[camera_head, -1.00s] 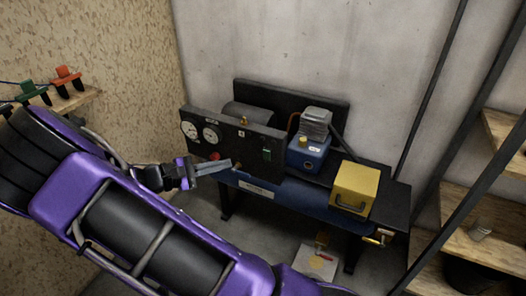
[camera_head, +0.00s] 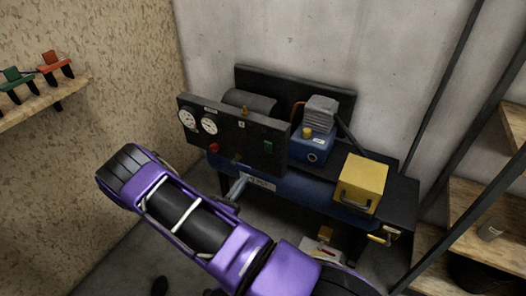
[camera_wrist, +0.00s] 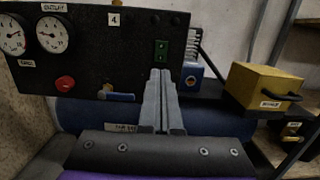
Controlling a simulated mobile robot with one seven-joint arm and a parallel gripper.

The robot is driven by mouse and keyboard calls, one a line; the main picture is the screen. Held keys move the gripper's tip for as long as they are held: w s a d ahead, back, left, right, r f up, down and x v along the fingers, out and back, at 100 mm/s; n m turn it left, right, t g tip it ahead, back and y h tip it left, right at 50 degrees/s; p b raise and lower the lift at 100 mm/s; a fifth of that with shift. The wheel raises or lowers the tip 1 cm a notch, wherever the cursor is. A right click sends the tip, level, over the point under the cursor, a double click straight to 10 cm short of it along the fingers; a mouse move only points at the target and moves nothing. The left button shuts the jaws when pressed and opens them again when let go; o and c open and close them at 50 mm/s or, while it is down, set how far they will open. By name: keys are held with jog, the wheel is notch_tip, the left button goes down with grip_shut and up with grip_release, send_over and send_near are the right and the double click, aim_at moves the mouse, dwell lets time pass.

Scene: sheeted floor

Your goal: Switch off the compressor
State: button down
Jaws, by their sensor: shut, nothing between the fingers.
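The compressor's black control panel (camera_head: 240,138) stands on a dark bench against the wall. It carries a green two-part switch (camera_head: 268,147), which shows in the wrist view (camera_wrist: 161,51). A red knob (camera_head: 214,148) sits at the panel's lower left, and a blue-handled valve (camera_wrist: 120,97) at its lower edge. The blue motor unit (camera_head: 312,148) is behind. My gripper (camera_wrist: 159,74) is shut and empty, its fingertips just below the green switch in the wrist view. In the head view my gripper (camera_head: 240,184) is partly hidden by my arm, low before the panel, apart from the switch.
Two dial gauges (camera_head: 198,122) are on the panel's left. A yellow box (camera_head: 361,184) stands on the bench's right. Shelving (camera_head: 470,210) is at right. A wooden shelf (camera_head: 45,99) with red and green items is at upper left.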

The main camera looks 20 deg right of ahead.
aim_at(266, 145)
jog(key=x, duration=1.4)
jog(key=shift+d, duration=0.1)
jog(key=shift+w+d+r, duration=0.1)
jog(key=shift+w+r, duration=0.05)
